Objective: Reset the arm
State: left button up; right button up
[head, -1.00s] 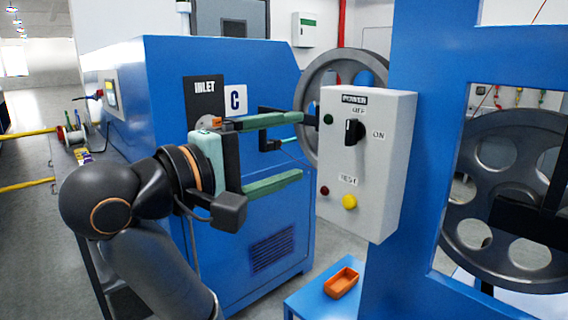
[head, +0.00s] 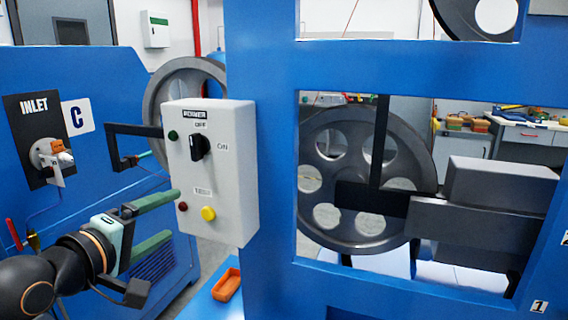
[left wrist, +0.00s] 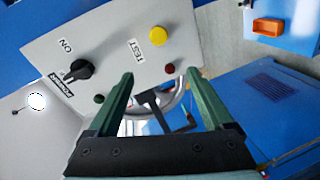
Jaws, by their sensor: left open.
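My left gripper (head: 166,222) is open and empty, with two green fingers pointing right in the head view. It is low and to the left of the grey power box (head: 217,222). In the left wrist view the fingers (left wrist: 160,95) spread below the box face, apart from it. The box carries a black knob (head: 200,146) and a yellow TEST button (head: 208,213), also seen in the left wrist view (left wrist: 158,36). The knob's exact setting is hard to read. My right gripper is not in view.
A blue frame (head: 265,90) stands right of the box, with a grey pulley wheel (head: 408,150) and dark weight blocks (head: 490,190) in its opening. A blue INLET machine (head: 100,90) stands left. An orange tray (head: 227,285) lies on a low blue surface.

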pick_arm(q)
notch_tip(320, 180, down, 23)
jog(key=s+m+g+y+p, duration=0.2)
jog(key=m+g+p, duration=0.15)
jog(key=m, duration=0.25)
jog(key=s+d+f+m+g+p, duration=0.2)
jog(key=s+f+m, duration=0.5)
jog(key=s+f, duration=1)
jog(key=s+d+p, duration=0.1)
jog(key=s+p, duration=0.1)
jog(key=s, duration=0.1)
jog(key=shift+s+d+f+m, duration=0.15)
jog(key=shift+d+f+m, duration=0.1)
jog(key=shift+f+m, duration=0.15)
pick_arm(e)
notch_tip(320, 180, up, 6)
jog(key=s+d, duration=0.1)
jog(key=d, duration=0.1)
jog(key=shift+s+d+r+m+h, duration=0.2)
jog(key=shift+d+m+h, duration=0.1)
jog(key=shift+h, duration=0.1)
